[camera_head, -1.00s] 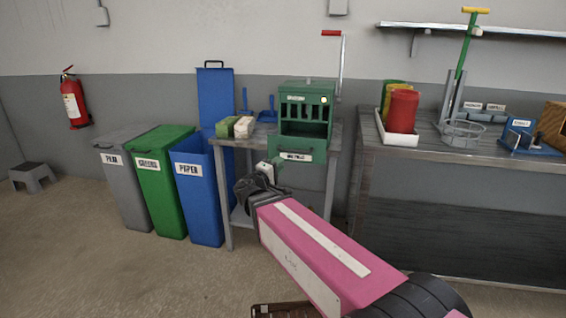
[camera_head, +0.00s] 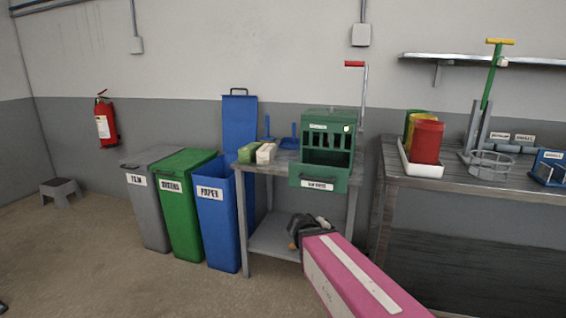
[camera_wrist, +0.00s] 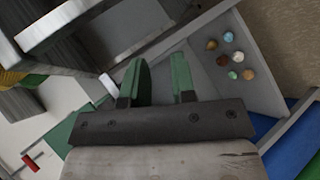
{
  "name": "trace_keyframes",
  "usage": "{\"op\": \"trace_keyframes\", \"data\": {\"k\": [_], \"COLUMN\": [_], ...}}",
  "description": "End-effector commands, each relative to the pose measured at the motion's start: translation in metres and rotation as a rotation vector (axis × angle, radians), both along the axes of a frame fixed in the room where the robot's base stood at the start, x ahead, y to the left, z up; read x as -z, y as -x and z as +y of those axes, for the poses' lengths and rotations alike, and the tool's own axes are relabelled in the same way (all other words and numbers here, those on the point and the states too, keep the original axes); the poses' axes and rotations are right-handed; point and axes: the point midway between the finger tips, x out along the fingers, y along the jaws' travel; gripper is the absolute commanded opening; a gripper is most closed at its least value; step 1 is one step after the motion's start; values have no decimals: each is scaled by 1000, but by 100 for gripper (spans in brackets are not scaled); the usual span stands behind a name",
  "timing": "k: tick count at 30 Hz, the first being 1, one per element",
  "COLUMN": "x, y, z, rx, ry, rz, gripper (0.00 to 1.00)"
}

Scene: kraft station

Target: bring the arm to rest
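My pink arm (camera_head: 350,280) reaches in from the bottom right of the head view. My gripper (camera_head: 300,232) is in front of the grey table, below the table top and near its lower shelf (camera_head: 268,238). Its fingertips are hard to make out there. In the wrist view my gripper (camera_wrist: 160,62) shows two green fingers standing apart with nothing between them. The gripper is open and empty.
The green crank machine (camera_head: 325,150) stands on the table, its labelled drawer (camera_head: 318,186) above my gripper. Blue (camera_head: 217,225), green (camera_head: 182,210) and grey bins (camera_head: 147,205) stand left. A workbench (camera_head: 455,180) is right. Several small balls (camera_wrist: 228,58) lie on a grey surface.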

Motion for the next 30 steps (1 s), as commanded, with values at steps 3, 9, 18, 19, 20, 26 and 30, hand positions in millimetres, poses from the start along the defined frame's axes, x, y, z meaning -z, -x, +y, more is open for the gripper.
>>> {"op": "trace_keyframes", "data": {"k": [3, 9, 18, 19, 20, 26, 30], "x": [37, 87, 119, 120, 120, 121, 121], "y": [21, 54, 81, 82, 83, 84, 84], "z": [-17, -25, -14, -13, -12, -10, -10], "rx": [88, 217, 334, 340, 344, 351, 351], "ry": [-184, -509, -888, -906, -922, -957, -954], "rz": [94, 223, 312, 315, 317, 322, 322], "gripper": [25, 25, 25, 25, 25, 25, 25]}}
